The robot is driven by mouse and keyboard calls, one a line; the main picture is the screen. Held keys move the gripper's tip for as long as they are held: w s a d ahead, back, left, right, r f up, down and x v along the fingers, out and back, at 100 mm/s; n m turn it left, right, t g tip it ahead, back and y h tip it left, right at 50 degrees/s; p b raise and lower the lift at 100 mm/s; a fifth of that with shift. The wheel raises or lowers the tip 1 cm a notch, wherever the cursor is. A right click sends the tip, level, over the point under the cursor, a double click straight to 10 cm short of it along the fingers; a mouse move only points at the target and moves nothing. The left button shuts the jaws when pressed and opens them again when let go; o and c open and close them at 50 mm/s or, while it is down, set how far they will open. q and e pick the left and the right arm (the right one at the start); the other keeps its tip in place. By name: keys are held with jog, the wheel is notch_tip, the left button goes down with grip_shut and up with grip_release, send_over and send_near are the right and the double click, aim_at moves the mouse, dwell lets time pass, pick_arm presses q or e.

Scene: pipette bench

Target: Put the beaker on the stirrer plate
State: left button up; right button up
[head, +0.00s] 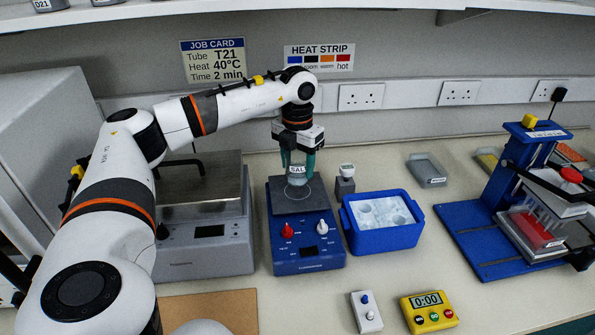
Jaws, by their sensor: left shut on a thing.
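The beaker (297,173) is a small clear vessel with a label reading "SAL". My left gripper (298,160) points down and is shut on it, with teal fingers on its sides. The stirrer (307,262) is a blue box with a dark top plate (284,208), a red knob and a white knob. The beaker is over the rear part of this plate, above or at the pale ring drawn on it. I cannot tell whether its base touches the plate. My right gripper is not in view.
A yellow timer (429,313) and a white switch box (366,311) are in front. A blue press stand (480,240) is at the right.

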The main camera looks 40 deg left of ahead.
aim_at(298, 173)
pick_arm(q)
notch_tip(298, 173, down, 3)
jog(key=shift+f+p, duration=0.1)
jog(key=shift+p, duration=0.2)
jog(key=shift+f, duration=0.15)
jog(key=o, duration=1)
jog(key=shift+o, duration=0.2)
